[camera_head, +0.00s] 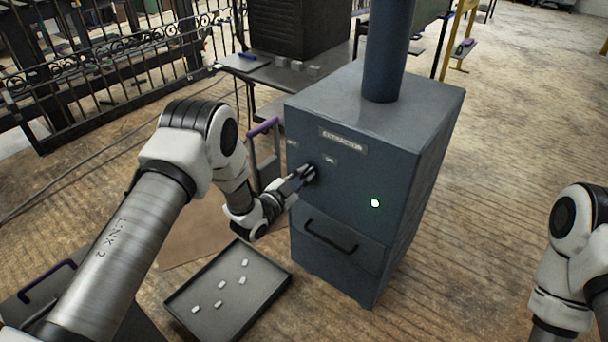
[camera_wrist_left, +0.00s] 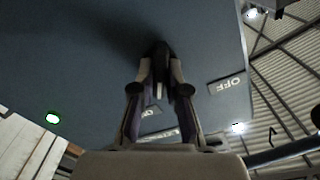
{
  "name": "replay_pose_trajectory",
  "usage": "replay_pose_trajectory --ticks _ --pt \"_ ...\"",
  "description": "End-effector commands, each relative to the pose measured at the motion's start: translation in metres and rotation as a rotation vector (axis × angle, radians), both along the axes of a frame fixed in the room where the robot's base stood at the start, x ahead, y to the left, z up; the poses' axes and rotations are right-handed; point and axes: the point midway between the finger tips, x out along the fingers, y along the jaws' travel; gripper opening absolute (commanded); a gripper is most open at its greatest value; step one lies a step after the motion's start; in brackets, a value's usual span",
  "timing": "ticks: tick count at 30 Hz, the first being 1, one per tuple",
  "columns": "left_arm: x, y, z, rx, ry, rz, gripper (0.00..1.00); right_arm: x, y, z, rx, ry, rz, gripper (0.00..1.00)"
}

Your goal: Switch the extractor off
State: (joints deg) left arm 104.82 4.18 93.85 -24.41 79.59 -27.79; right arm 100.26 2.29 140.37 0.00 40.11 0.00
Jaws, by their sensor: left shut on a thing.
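The extractor (camera_head: 345,180) is a blue-grey cabinet with a thick pipe on top and an "EXTRACTOR" plate on its front. My left gripper (camera_head: 307,173) is at the front panel, shut on a dark switch knob (camera_wrist_left: 160,52). The fingers (camera_wrist_left: 160,80) sit on either side of the knob and hide much of it, so I cannot tell which way it points. An "OFF" label (camera_wrist_left: 227,84) and an "ON" label (camera_head: 330,160) are on the panel near the knob. A lamp (camera_head: 375,203) on the front glows whitish green. My right gripper is out of view.
A drawer handle (camera_head: 330,236) sticks out below the switch. A grey tray (camera_head: 268,293) with several small white pieces lies on the floor at the lower left. A dark bench (camera_head: 262,72) stands behind the cabinet.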

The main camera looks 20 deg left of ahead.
Motion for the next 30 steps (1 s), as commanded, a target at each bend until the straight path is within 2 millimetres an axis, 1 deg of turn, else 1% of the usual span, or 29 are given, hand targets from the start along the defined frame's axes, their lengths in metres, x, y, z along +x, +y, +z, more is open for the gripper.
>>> replay_pose_trajectory --ticks 12,30 --pt "0.0 0.001 0.001 -0.344 0.125 -0.001 0.0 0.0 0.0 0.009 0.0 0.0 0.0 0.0" --pt "0.001 0.002 0.0 -0.874 0.319 0.0 0.0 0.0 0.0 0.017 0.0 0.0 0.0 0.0"
